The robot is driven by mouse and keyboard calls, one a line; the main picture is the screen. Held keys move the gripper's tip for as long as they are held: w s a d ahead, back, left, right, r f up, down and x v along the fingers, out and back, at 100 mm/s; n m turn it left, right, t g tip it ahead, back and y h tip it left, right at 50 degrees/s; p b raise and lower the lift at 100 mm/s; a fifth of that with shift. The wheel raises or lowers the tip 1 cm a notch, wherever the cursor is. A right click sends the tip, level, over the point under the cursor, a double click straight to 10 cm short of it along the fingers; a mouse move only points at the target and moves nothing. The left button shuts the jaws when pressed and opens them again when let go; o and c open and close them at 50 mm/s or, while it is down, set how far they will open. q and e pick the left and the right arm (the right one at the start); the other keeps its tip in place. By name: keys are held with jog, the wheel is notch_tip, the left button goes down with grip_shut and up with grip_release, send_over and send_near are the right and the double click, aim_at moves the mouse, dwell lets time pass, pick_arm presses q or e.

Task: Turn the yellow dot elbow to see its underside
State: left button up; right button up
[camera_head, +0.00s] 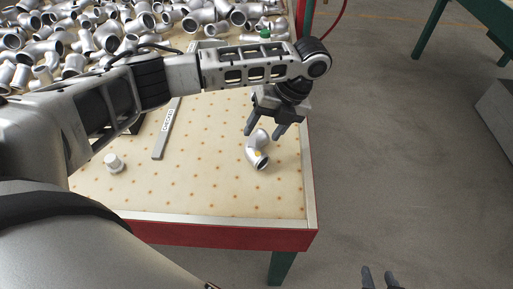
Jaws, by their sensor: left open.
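The yellow dot elbow (254,143) is a short silver bent pipe lying on the dotted table top near its right side. A small yellow dot shows on its upper surface, and one dark open end faces the front right. My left gripper (265,131) is open, with its fingers pointing down just behind and above the elbow's far end. I cannot tell whether a finger touches it. The elbow's underside is hidden. My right gripper (378,279) shows only its fingertips at the bottom edge, apart and empty, over the floor in front of the table.
Many silver pipe fittings lie heaped at the back left, with a green dot elbow (265,34) near the back edge. A grey bar labelled "CHECKED" (167,129) lies left of the elbow. A small pale fitting (114,163) stands front left. The table (205,190) is clear in front.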

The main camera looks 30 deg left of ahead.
aim_at(257, 143)
pick_arm(q)
jog(key=x, duration=0.5)
jog(key=shift+f, duration=0.15)
jog(key=c, duration=1)
jog(key=shift+d, duration=0.1)
jog(key=shift+c, duration=0.6)
